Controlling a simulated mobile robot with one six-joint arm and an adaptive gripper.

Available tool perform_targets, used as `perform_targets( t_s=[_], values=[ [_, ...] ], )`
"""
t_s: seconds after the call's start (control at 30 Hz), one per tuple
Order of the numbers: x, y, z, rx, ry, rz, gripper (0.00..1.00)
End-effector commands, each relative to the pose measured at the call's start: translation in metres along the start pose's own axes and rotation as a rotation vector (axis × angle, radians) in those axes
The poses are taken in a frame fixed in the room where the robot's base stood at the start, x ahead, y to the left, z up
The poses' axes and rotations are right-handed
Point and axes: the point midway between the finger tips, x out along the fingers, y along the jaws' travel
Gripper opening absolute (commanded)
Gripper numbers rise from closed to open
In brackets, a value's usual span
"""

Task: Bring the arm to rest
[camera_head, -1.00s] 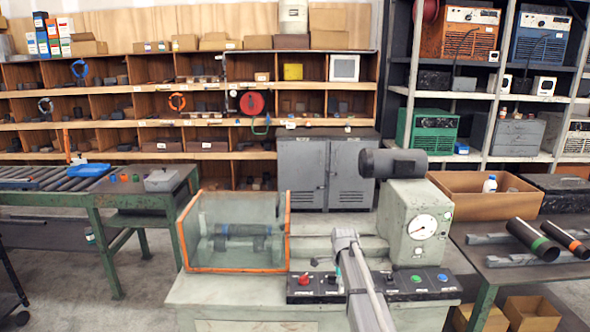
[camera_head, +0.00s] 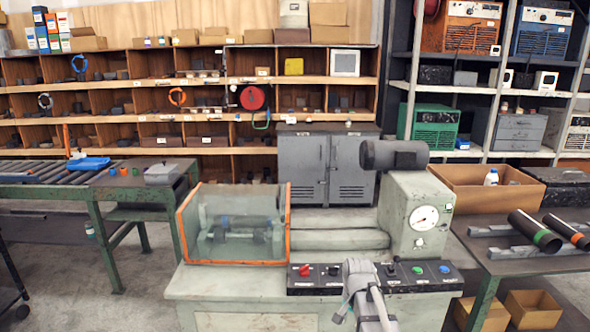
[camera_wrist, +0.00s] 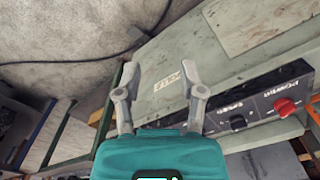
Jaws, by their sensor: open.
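My gripper shows in the wrist view (camera_wrist: 160,98), its two grey fingers spread apart with nothing between them. Beyond the fingers lie the machine's pale grey-green body and the concrete floor. In the head view my arm (camera_head: 367,290) rises from the bottom edge in front of the machine's control panel (camera_head: 420,274); the fingertips cannot be made out there. The grey-green machine (camera_head: 230,285) has an orange-edged clear guard (camera_head: 232,225) on its left and a dial gauge (camera_head: 424,217) on its right. A dark pipe shape sits inside the guard.
A table on the right holds two dark pipes (camera_head: 535,232) and an open cardboard box (camera_head: 487,187). A green-legged roller bench (camera_head: 100,190) stands at the left. Shelves and a grey cabinet (camera_head: 327,165) line the back. The red knob (camera_wrist: 285,107) and panel are near my gripper's right.

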Motion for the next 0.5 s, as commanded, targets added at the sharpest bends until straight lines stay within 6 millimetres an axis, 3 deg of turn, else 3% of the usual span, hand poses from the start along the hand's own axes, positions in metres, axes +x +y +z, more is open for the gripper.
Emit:
perform_targets(
  t_s=[0.03, 0.2, 0.5],
  values=[
    [0.005, 0.013, 0.017, -0.066, 0.000, 0.000, 0.51],
    [0.012, 0.040, 0.050, -0.301, 0.000, 0.000, 0.51],
    [0.019, 0.068, 0.086, -0.582, 0.000, 0.000, 0.51]
  ],
)
